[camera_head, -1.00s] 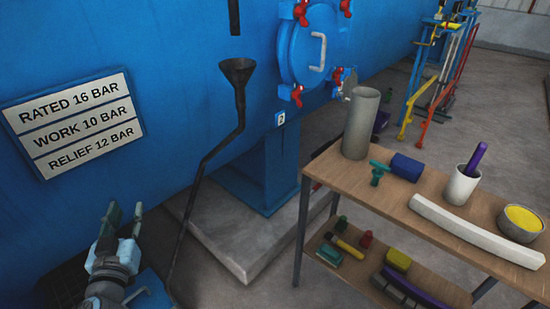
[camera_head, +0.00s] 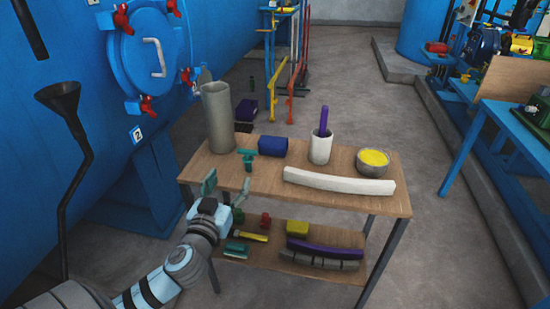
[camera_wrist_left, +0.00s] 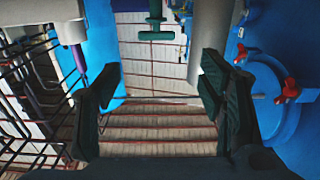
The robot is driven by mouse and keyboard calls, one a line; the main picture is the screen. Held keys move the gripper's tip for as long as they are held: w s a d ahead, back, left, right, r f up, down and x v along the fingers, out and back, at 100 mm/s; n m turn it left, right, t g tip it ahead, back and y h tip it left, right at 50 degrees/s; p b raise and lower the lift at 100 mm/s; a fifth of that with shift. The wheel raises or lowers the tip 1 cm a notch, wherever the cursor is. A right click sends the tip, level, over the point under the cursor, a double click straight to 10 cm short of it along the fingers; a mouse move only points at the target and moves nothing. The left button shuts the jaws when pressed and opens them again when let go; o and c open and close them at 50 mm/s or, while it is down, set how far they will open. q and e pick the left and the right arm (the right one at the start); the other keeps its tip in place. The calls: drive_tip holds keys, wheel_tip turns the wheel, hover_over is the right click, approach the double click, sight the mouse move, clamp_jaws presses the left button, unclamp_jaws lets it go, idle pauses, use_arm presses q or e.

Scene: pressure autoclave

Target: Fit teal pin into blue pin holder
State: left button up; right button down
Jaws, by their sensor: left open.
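The teal pin (camera_head: 246,158), a small T-shaped piece, is on the wooden table top, left of the dark blue block (camera_head: 272,145) that looks like the blue pin holder. They are apart. My left gripper (camera_head: 226,187) is open and empty, at the table's front left edge, nearer the camera than the pin. In the left wrist view a teal T-shaped piece (camera_wrist_left: 155,27) shows beyond my open fingers (camera_wrist_left: 158,95), close to a grey cylinder. The blue block cannot be made out there. My right gripper is not in view.
A tall grey cylinder (camera_head: 217,117) stands behind the pin. A white cup (camera_head: 320,147) with a purple stick, a yellow-filled bowl (camera_head: 373,161) and a long white bar (camera_head: 338,183) occupy the right side. The lower shelf (camera_head: 285,261) holds several pieces. The blue autoclave (camera_head: 70,140) is at left.

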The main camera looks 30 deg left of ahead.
sight(247, 152)
use_arm(q)
drive_tip(key=shift+o, duration=0.2)
drive_tip(key=b+x, duration=0.1)
drive_tip(key=x, duration=0.6)
drive_tip(key=b+x, duration=0.1)
drive_tip(key=x, duration=0.6)
drive_tip(key=shift+w+d+f, duration=0.1)
drive_tip(key=shift+w+d, duration=0.1)
drive_tip(key=c, duration=1.3)
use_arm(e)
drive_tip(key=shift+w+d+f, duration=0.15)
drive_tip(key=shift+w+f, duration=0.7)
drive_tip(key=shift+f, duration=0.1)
